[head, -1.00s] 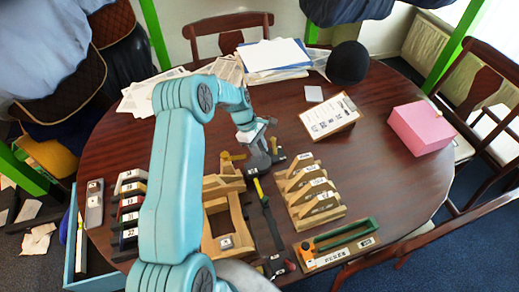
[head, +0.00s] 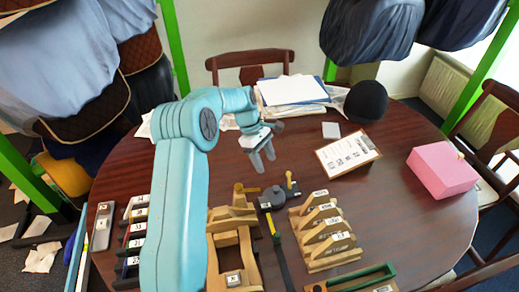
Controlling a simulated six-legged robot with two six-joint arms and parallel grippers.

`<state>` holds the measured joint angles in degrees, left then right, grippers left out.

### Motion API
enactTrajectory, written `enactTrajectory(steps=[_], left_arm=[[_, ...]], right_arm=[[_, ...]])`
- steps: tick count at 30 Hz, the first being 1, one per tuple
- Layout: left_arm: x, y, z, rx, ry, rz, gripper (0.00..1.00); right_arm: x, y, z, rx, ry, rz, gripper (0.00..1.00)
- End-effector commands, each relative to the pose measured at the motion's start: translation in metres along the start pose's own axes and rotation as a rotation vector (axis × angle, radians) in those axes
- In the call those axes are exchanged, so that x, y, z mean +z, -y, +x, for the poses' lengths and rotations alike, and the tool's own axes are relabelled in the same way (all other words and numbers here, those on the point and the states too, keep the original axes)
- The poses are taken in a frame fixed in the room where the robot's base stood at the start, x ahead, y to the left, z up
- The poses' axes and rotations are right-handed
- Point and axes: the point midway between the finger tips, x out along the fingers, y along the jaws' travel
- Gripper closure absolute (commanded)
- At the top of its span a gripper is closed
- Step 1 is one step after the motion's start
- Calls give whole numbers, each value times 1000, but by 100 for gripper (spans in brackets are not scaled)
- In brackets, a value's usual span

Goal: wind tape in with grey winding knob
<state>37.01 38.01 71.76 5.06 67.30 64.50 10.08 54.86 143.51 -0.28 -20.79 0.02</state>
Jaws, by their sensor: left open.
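My left gripper (head: 264,162) is open and empty, with its two grey fingers pointing down. It hangs above and a little behind the dark grey tape holder (head: 272,203), apart from it. The holder lies on the table with a small yellow-topped peg (head: 289,181) standing at its right side. The dark tape (head: 280,258), with a yellow mark near the holder, runs from it towards the table's front edge. I cannot clearly tell the grey winding knob from the grey holder. My right gripper is not in view.
A wooden frame (head: 216,240) stands left of the tape, and a labelled wooden rack (head: 327,246) right of it. A green-and-wood tray (head: 345,281) is at the front. A clipboard (head: 347,153) and pink box (head: 443,170) lie right. Table between clipboard and box is clear.

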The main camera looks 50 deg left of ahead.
Motion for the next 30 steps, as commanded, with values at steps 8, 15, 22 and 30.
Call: enactTrajectory(steps=[8,15,22,30], left_arm=[[-1,0,-47,-1,0,-1,45],[0,0,-55,-3,1,-1,45],[-1,0,-54,-1,0,-14,46],[-1,-2,-39,95,-3,-259,46]], right_arm=[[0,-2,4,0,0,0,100],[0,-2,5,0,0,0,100],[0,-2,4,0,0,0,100],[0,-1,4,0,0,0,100]])
